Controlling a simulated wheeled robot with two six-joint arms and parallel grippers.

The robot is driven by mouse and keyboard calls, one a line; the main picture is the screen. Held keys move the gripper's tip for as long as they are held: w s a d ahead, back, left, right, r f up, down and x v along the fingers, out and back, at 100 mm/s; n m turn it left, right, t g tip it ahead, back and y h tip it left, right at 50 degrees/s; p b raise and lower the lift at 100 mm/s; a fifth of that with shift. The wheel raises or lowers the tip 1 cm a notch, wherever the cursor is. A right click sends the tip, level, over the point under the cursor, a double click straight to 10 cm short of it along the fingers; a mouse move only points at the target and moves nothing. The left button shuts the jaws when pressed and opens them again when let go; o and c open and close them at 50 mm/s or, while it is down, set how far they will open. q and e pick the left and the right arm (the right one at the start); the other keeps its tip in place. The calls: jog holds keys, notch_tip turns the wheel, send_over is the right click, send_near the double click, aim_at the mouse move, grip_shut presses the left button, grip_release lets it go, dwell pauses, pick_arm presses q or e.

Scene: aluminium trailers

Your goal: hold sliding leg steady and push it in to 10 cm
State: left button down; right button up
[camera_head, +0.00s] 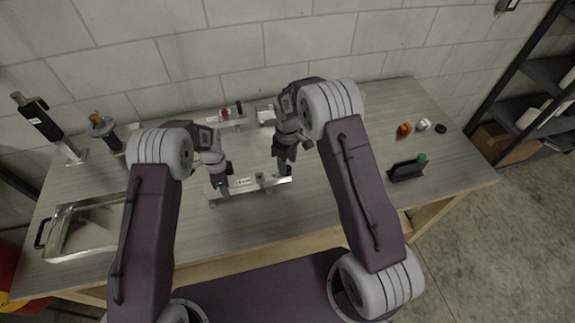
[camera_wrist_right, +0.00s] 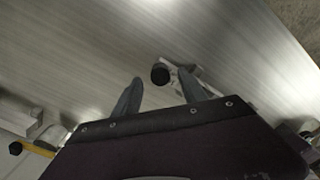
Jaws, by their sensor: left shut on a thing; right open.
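The aluminium leg assembly (camera_head: 248,189) lies on the bench in front of me, running left to right, with a small white label (camera_head: 243,182) and a knob (camera_head: 259,178) on it. My left gripper (camera_head: 221,189) is shut on the assembly near its left end; its fingers hide the grip. My right gripper (camera_head: 286,172) is open above the assembly's right end. In the right wrist view the open fingers (camera_wrist_right: 158,92) point at the bench, with a black knob (camera_wrist_right: 160,73) and a metal bar end (camera_wrist_right: 178,76) seen between and beyond them. I cannot read the label surely.
A metal tray (camera_head: 62,208) is at the bench's left. Tall dark tools (camera_head: 45,128) stand behind it. Another metal piece with red and black parts (camera_head: 226,116) lies at the back. A black holder (camera_head: 405,171) and small orange part (camera_head: 404,128) are at the right.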

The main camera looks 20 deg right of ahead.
jog(key=shift+f, duration=0.85)
grip_shut()
jog(key=shift+a, duration=0.1)
dwell(0.7)
